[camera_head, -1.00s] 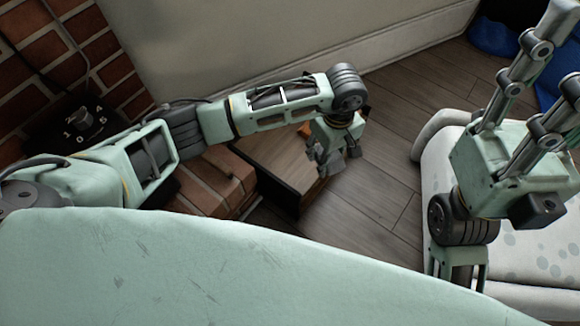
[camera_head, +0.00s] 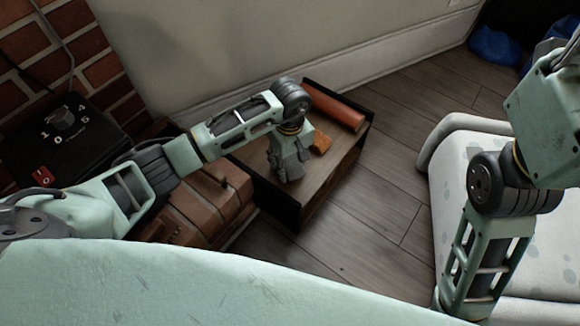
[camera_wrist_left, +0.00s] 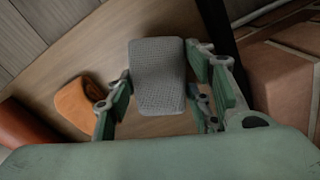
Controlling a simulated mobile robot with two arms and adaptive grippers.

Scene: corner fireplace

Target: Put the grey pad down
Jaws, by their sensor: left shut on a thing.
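My left gripper (camera_head: 290,168) is shut on the grey pad (camera_wrist_left: 158,76), a textured rounded block that shows between the fingers in the left wrist view. In the head view the gripper is over the near left part of a wooden surface (camera_head: 318,178) with dark ends; the pad is hard to tell from the grey fingers there. I cannot tell whether the pad touches the wood. My right gripper is out of view; only part of that arm shows at the right.
An orange block (camera_head: 320,143) and a red-orange cylinder (camera_head: 335,105) lie on the wood, beyond the gripper. Bricks (camera_head: 205,195) are close on the left, with a black dial box (camera_head: 60,140) behind. A pale spotted cushion (camera_head: 450,175) is at right. Floor (camera_head: 385,200) between is clear.

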